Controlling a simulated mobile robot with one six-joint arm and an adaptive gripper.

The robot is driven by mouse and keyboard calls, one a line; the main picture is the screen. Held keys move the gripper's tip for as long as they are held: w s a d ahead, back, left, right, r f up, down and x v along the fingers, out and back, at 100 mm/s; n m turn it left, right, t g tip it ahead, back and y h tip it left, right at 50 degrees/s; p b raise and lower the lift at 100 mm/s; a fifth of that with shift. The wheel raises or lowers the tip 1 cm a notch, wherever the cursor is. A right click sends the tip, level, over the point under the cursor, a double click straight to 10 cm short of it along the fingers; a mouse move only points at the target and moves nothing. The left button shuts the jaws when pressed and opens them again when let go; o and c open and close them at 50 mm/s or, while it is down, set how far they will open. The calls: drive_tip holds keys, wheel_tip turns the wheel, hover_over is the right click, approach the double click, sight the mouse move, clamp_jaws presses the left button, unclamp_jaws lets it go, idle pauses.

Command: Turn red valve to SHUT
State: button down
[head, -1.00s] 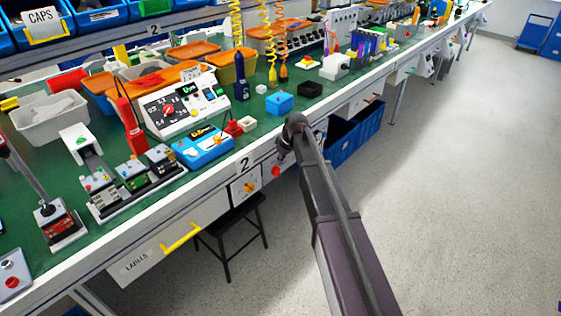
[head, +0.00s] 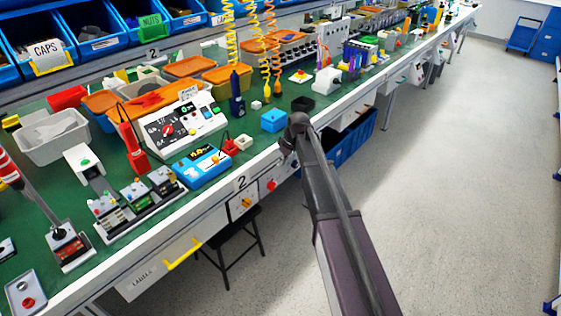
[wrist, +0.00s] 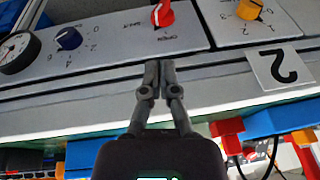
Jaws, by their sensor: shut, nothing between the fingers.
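The red valve (wrist: 162,14) is a knob on a grey panel at the top of the wrist view, partly cut off by the frame edge. OPEN and SHUT are printed beside it, both upside down here. Its pale pointer mark runs roughly up and down the picture; which label it indicates I cannot tell. In the head view a red knob (head: 271,185) shows on the bench's front face. My gripper (wrist: 158,65) is shut and empty, with its fingertips together just below the panel in the wrist view, apart from the valve. In the head view my fingertips are hidden by my arm.
A yellow-orange knob (wrist: 249,9), a blue knob (wrist: 68,38) and a gauge (wrist: 17,53) flank the valve. A label 2 plate (wrist: 281,66) is nearby. The bench top (head: 140,235) is crowded; a dark stool (head: 232,238) stands beneath. The floor (head: 470,200) at right is clear.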

drive_tip(key=shift+p+v, duration=0.7)
drive_tip(key=shift+v, duration=0.35)
drive_tip(key=c, duration=0.9)
unclamp_jaws()
drive_tip(key=shift+d, duration=0.1)
drive_tip(key=shift+c, duration=0.2)
drive_tip(key=o, duration=0.3)
drive_tip(key=shift+s, duration=0.35)
drive_tip(key=s+d+m+h, duration=0.1)
drive_tip(key=s+d+m, duration=0.3)
drive_tip(key=s, duration=0.9)
drive_tip(key=s+d+m+g+h, duration=0.1)
drive_tip(key=s+d+m, duration=0.3)
drive_tip(key=s, duration=1)
drive_tip(key=shift+d+f+h, duration=0.45)
drive_tip(key=shift+d+h, duration=0.15)
drive_tip(key=shift+d, duration=0.15)
drive_tip(key=shift+d, duration=0.1)
